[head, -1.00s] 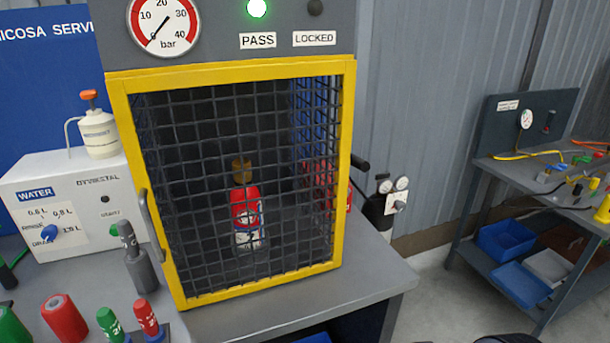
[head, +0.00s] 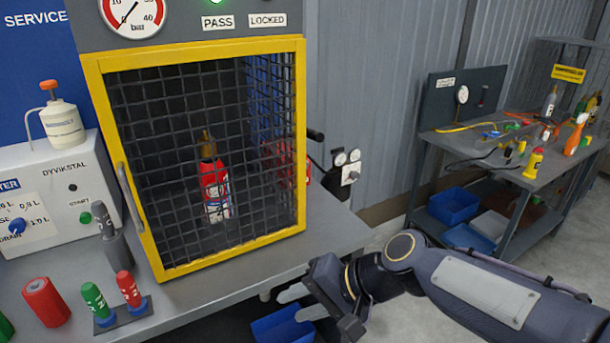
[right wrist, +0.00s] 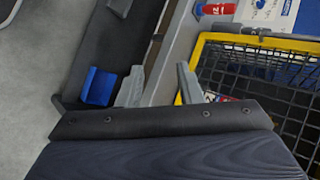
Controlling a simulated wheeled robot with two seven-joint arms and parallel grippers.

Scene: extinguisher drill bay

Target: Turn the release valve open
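The yellow-framed mesh cage (head: 275,45) stands shut on the bench, with a red extinguisher bottle (head: 214,190) upright inside. A black lever handle (head: 315,135) projects beyond the cage's right side, near a dark cylinder with gauges (head: 347,165). I cannot tell for certain which part is the release valve; the lever's mount is hidden behind the cage. My right gripper (head: 294,305) is in front of the bench edge, below and apart from the lever. Its two fingers stand apart with nothing between them, as the right wrist view (right wrist: 160,78) shows. My left gripper is not in view.
The grey bench top (head: 325,232) is clear to the cage's right. A blue bin (head: 282,328) lies below the bench edge near my gripper. Red and green cylinders (head: 94,300) stand at front left. A tool-laden side table (head: 560,170) stands at right.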

